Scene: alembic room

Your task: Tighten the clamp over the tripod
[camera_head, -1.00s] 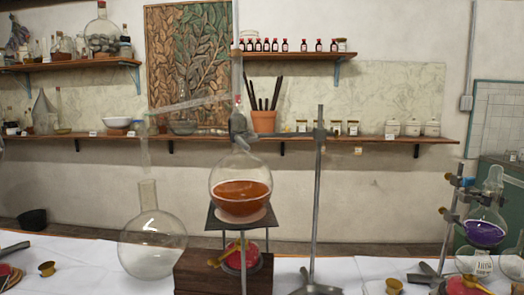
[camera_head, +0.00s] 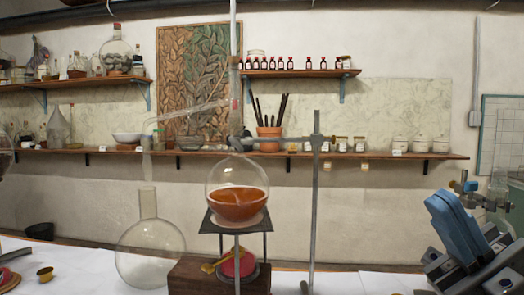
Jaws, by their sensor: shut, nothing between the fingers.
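A dark metal tripod (camera_head: 266,243) stands over a red burner (camera_head: 236,265) on a wooden block (camera_head: 190,276). A round flask (camera_head: 212,186) of orange-brown liquid rests on the tripod's top. A metal clamp (camera_head: 280,139) reaches from an upright stand rod (camera_head: 315,200) to the flask's neck, above the tripod. Whether the clamp grips the neck tightly I cannot tell. My gripper (camera_head: 438,207), with blue fingers, is at the lower right, shut and empty, apart from the clamp and to the right of the stand.
A large clear flask (camera_head: 150,250) stands left of the tripod under a slanted glass tube (camera_head: 190,110). A small brass cup (camera_head: 45,273) sits on the white-covered table (camera_head: 90,270). Wall shelves (camera_head: 400,155) hold jars behind. Another clamp setup at the right is partly hidden by my gripper.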

